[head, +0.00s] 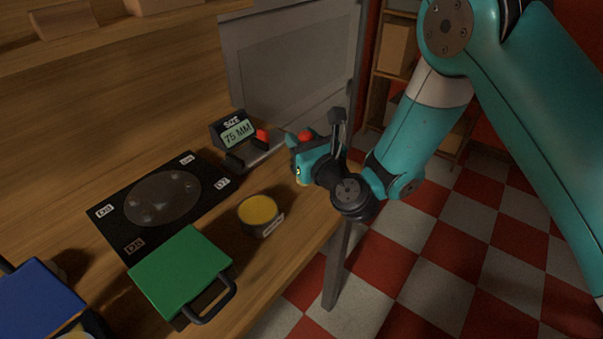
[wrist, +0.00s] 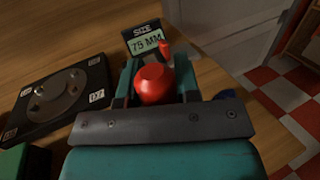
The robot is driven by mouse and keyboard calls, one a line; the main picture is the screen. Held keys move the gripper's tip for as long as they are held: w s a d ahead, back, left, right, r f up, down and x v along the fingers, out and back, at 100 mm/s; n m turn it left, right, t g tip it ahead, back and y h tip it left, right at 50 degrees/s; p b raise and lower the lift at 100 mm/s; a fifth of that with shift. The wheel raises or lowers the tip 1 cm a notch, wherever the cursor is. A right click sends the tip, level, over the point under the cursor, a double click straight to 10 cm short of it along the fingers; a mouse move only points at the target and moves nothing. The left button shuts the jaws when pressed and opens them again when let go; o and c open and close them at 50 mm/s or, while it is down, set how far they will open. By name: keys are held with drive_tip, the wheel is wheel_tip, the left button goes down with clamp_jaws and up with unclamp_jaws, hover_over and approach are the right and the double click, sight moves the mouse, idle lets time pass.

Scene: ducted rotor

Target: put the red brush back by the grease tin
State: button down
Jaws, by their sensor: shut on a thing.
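The red brush (head: 305,136) is held in my gripper (head: 302,156), and only a small red part shows in the head view. In the wrist view its rounded red end (wrist: 155,84) sits between the two fingers of my gripper (wrist: 156,72); its lower part is hidden. The grease tin (head: 258,211), round with a yellow top and a pale label, stands on the bench. My gripper is up and to the right of the tin in the head view, apart from it. The tin cannot be made out in the wrist view.
A size gauge reading 75 MM (head: 237,133) with a red part (head: 262,135) stands behind. A black plate with a disc (head: 130,222), a green box with a handle (head: 180,268) and a blue box (head: 38,300) lie left. The bench's right edge (head: 300,254) drops to a checkered floor.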

drive_tip(key=shift+f+b, duration=1.8)
drive_tip(key=shift+f, duration=0.5)
drive_tip(key=shift+f, duration=0.2)
drive_tip(key=c, duration=0.8)
unclamp_jaws()
